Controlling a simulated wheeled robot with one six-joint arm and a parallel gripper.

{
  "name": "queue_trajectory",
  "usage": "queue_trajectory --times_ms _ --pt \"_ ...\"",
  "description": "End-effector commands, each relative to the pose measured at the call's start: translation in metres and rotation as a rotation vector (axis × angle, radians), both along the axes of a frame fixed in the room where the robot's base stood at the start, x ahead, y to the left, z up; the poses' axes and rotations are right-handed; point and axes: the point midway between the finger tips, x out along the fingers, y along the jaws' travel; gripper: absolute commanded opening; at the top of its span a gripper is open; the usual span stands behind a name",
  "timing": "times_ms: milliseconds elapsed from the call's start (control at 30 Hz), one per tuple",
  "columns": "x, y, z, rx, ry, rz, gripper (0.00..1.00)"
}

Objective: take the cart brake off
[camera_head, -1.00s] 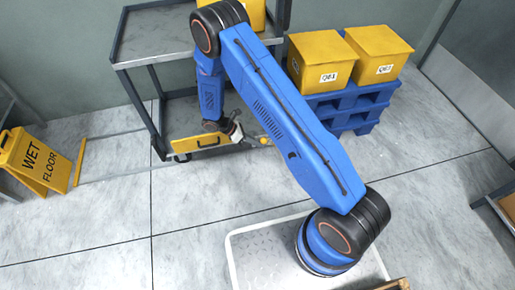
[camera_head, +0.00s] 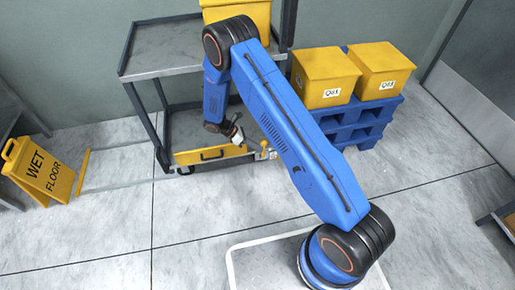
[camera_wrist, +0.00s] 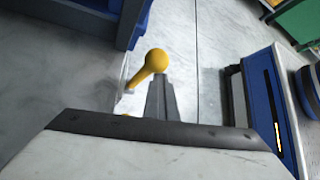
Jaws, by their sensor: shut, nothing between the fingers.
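The cart (camera_head: 165,60) is a dark grey shelved frame with a yellow panel (camera_head: 222,155) low on its front. A lever with a yellow round knob (camera_head: 265,146) stands at the right end of that panel. In the wrist view the yellow knob (camera_wrist: 155,62) and its tapering stem lean up beside my gripper's fingers. My gripper (camera_wrist: 160,90) is shut and empty, its dark fingertips close to the lever, partly overlapping it in view. I cannot tell whether they touch. In the head view my gripper (camera_head: 238,135) is small, just left of the knob.
A yellow box (camera_head: 240,14) sits on the cart's top shelf. Two yellow boxes (camera_head: 325,75) rest on a blue pallet stack (camera_head: 362,118) to the right. A yellow wet floor sign (camera_head: 40,170) stands at left. The floor in front is clear.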

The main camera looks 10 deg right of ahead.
Motion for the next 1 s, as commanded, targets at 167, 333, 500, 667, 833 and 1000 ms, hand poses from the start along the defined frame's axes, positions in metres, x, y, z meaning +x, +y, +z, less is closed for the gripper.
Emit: queue_trajectory --times_ms 167,333,500,667,833,1000 --pt "0.015 0.001 0.004 0.011 -0.024 0.013 0.00" --pt "0.015 0.001 0.005 0.012 -0.025 0.013 0.00" --pt "0.016 0.005 0.008 0.012 -0.026 0.012 0.00" --pt "0.019 0.020 0.022 0.011 -0.025 0.013 0.00" --pt "0.023 0.043 0.044 0.007 -0.019 0.009 0.00" --pt "0.025 0.066 0.061 0.006 -0.011 0.004 0.00"
